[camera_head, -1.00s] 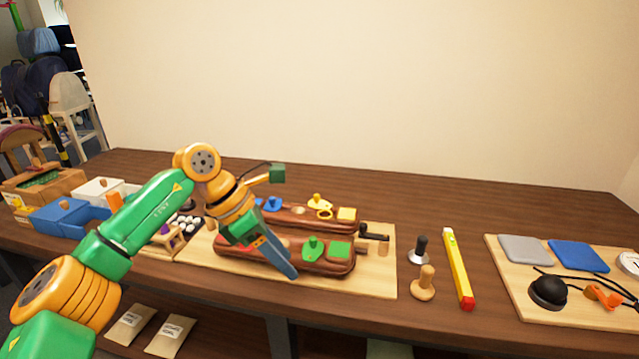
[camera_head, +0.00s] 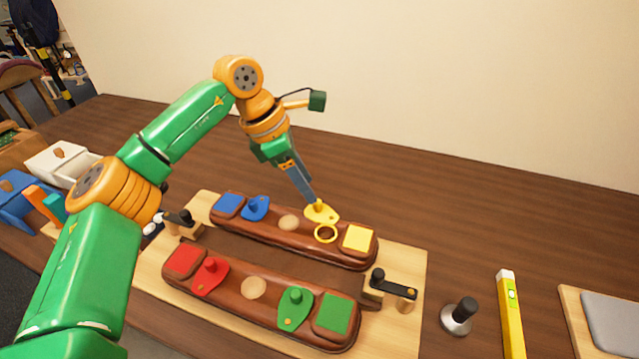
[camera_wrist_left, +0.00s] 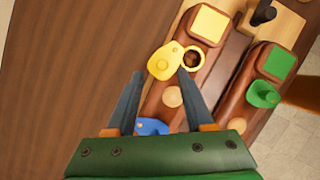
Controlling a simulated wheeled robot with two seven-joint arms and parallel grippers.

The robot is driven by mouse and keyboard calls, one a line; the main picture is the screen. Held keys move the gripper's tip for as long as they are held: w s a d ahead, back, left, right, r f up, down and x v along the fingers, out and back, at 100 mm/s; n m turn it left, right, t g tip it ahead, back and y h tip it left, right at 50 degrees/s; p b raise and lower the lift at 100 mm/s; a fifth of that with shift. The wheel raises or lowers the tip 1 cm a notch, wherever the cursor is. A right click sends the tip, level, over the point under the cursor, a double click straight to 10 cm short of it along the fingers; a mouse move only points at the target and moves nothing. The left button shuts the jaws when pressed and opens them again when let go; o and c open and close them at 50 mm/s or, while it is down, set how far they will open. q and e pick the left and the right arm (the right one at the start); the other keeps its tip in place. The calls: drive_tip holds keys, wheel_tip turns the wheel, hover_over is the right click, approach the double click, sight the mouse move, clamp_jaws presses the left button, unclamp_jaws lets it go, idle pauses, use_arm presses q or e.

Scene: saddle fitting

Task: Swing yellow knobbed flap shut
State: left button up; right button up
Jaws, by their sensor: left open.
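The yellow knobbed flap (camera_head: 327,215) sits on the far brown padded bar (camera_head: 280,233), swung aside from the yellow-rimmed hole (camera_head: 325,234), which is uncovered. My left gripper (camera_head: 312,201) points down at the flap from behind and left, its tips close to the knob. In the left wrist view the open fingers (camera_wrist_left: 160,73) stand on either side of the yellow flap (camera_wrist_left: 164,63), with the ring (camera_wrist_left: 193,59) just right of the right fingertip. I cannot tell whether a finger touches the flap. My right gripper is out of view.
A blue flap (camera_head: 257,208) and a yellow square pad (camera_head: 358,239) share the far bar. The near bar carries red (camera_head: 210,277) and green (camera_head: 294,308) flaps. A black-handled latch (camera_head: 390,289) stands at the right. The table behind the far bar is clear.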

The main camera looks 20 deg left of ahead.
sight(313, 206)
use_arm(q)
drive_tip(key=x, duration=0.4)
drive_tip(key=shift+s+d+p, duration=0.15)
drive_tip(key=shift+s+p, duration=0.15)
drive_tip(key=shift+s, duration=0.05)
drive_tip(key=shift+w+f, duration=0.3)
drive_tip(key=shift+s+r, duration=0.1)
drive_tip(key=shift+s, duration=0.05)
clamp_jaws()
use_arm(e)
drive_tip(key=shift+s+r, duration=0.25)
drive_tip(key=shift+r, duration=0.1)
